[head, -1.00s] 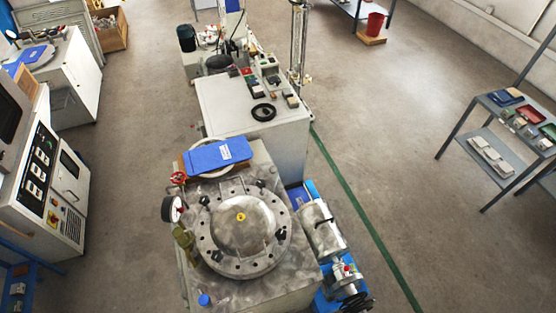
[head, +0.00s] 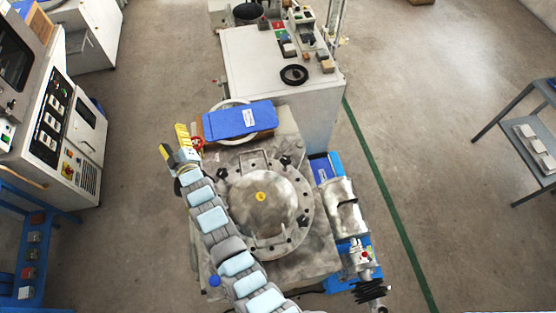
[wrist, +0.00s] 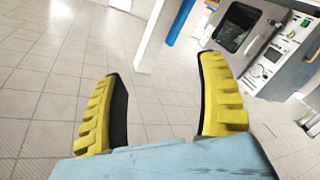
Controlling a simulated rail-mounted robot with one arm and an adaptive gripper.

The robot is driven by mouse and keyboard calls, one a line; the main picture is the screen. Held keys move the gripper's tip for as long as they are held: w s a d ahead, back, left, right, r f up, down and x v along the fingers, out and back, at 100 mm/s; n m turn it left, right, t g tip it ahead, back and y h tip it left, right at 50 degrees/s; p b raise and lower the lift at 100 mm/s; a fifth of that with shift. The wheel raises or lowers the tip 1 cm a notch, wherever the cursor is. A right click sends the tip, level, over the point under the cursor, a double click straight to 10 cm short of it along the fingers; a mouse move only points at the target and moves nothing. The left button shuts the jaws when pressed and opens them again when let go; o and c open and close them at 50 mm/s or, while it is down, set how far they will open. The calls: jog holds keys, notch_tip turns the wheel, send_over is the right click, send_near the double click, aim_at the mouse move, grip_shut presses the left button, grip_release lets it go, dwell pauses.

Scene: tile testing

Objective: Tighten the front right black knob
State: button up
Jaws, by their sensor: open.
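The machine's round metal lid (head: 262,203) has a bolted flange with small black knobs around it. The front right black knob (head: 302,222) shows at the lid's lower right in the head view, with nothing at it. Two rear knobs show, one at the back left (head: 223,172) and one at the back right (head: 285,160). My arm crosses the left side of the machine and covers the front left of the flange. My gripper (head: 174,144), with yellow fingers, is past the lid's back left, away from the front right knob. In the wrist view my gripper (wrist: 159,72) is open and empty.
A control cabinet (head: 62,140) stands at the left; the wrist view shows floor and a cabinet (wrist: 268,50).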

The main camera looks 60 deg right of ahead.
jog(key=s+d+f+n+g+y+b, duration=0.15)
jog(key=d+f+g, duration=0.4)
jog(key=d, duration=0.55)
jog(key=n+g+y+b, duration=0.55)
jog(key=g+y, duration=0.25)
jog(key=g, duration=0.2)
send_over(286, 159)
jog(key=shift+f, duration=2.3)
notch_tip(286, 159, down, 8)
jog(key=shift+f+p, duration=0.1)
jog(key=shift+p, duration=0.2)
jog(key=shift+f+b, duration=0.3)
jog(key=shift+f, duration=2.55)
jog(key=shift+w, duration=0.1)
